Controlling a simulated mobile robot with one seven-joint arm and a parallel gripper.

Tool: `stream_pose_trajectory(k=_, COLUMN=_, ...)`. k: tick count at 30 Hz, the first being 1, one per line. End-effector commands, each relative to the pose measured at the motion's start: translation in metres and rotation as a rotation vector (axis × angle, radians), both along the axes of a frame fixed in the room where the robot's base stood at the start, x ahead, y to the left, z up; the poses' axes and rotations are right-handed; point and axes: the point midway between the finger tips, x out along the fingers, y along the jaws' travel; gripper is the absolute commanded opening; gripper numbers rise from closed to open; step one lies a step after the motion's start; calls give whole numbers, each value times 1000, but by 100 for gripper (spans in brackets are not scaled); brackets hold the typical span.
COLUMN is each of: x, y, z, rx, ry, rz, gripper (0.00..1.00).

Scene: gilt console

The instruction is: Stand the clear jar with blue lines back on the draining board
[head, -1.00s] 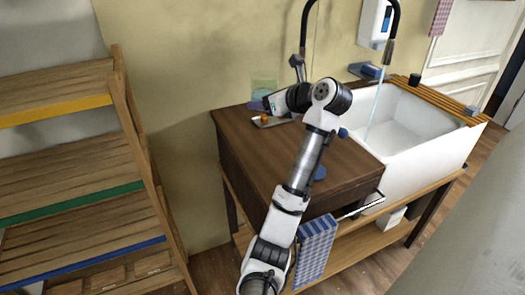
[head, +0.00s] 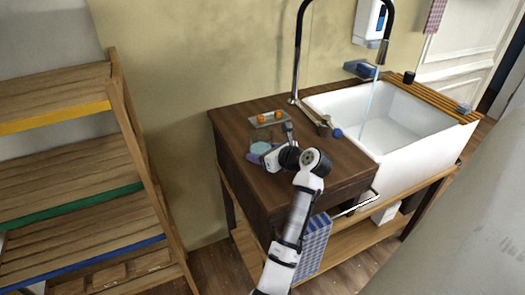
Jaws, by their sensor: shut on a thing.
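My gripper (head: 262,157) is shut on a clear jar (head: 263,138) at the left end of the dark wooden board (head: 235,128) beside the sink. The jar looks roughly upright, with a pale blue patch low in it; its blue lines are too small to make out. I cannot tell whether its base touches the board. My wrist hides part of the board to the right of the jar.
A small tray (head: 255,121) with orange items lies just behind the jar. The tap (head: 301,70) rises at the back, with water running into the white sink (head: 400,125). Slats (head: 435,97) across the sink carry a black cup (head: 408,77). A shelf rack (head: 75,150) stands left.

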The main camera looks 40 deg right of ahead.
Motion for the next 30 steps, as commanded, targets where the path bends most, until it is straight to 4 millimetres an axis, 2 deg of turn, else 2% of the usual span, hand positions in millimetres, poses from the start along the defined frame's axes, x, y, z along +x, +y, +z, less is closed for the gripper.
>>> stream_pose_trajectory(k=11, x=0, y=0, z=-2, rx=-1, ry=-3, rz=0, gripper=27)
stream_pose_trajectory(k=12, x=0, y=0, z=-4, rx=0, ry=-1, rz=0, gripper=66)
stream_pose_trajectory(k=16, x=0, y=0, z=-4, rx=-1, ry=-1, rz=0, gripper=83)
stream_pose_trajectory(k=26, x=0, y=0, z=-2, rx=-3, ry=-1, rz=0, gripper=84)
stream_pose_trajectory(k=30, x=-13, y=-2, z=4, rx=-3, ry=-2, rz=-1, gripper=84)
